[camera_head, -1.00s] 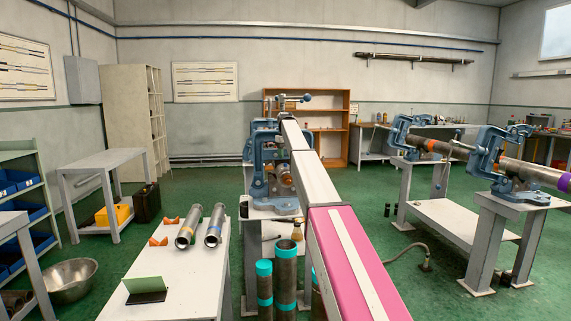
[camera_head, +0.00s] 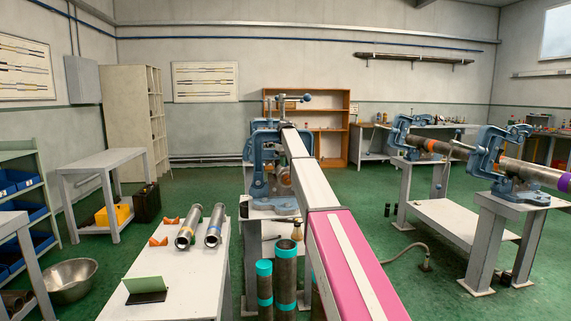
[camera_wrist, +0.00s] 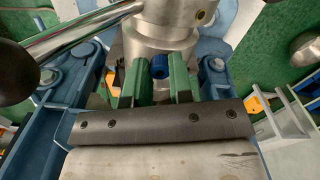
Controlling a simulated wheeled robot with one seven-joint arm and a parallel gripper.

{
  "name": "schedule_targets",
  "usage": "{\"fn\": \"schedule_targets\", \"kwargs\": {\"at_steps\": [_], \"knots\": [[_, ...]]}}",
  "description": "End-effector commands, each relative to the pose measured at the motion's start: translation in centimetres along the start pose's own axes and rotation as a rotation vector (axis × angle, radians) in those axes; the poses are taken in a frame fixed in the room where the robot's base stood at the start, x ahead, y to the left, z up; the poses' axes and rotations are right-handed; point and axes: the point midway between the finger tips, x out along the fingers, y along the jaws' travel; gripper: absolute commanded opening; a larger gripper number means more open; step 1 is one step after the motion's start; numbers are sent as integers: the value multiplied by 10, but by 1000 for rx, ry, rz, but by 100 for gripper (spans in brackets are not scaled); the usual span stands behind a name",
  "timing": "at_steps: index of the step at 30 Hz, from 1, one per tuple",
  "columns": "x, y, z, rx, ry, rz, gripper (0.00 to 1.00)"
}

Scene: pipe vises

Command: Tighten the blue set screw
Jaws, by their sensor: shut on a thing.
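The blue set screw (camera_wrist: 159,66) shows in the wrist view on the front of a silver metal cylinder (camera_wrist: 165,30). My gripper (camera_wrist: 156,78) has two green fingers, one on each side of the screw, shut on it. The fingertips' exact contact is partly hidden. The blue pipe vise (camera_head: 258,167) stands ahead in the head view, partly covered by my arm. Its blue body also shows around the gripper in the wrist view (camera_wrist: 62,120). The gripper itself cannot be made out in the head view.
A metal bar with a black ball end (camera_wrist: 14,72) crosses the wrist view's upper left, close to my gripper. In the head view, a white table (camera_head: 180,268) with two pipes stands left, upright pipes (camera_head: 286,270) stand beside my arm, and two more vises (camera_head: 497,155) stand right.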

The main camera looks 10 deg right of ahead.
Motion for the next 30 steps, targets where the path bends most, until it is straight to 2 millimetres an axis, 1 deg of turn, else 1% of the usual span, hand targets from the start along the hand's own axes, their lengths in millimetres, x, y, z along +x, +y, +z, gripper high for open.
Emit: {"fn": "schedule_targets", "kwargs": {"at_steps": [9, 12, 16, 25, 26, 27, 28, 30], "knots": [[0, 0, 0, 285, -1, 0, 0], [0, 0, 0, 351, -1, 0, 0], [-1, 0, 0, 391, -1, 0, 0], [-1, 0, 0, 395, -1, 0, 0], [-1, 0, 0, 394, -1, 0, 30], [-1, 0, 0, 394, -1, 0, 44], [-1, 0, 0, 394, -1, 0, 46], [-1, 0, 0, 394, 0, 0, 46]]}}
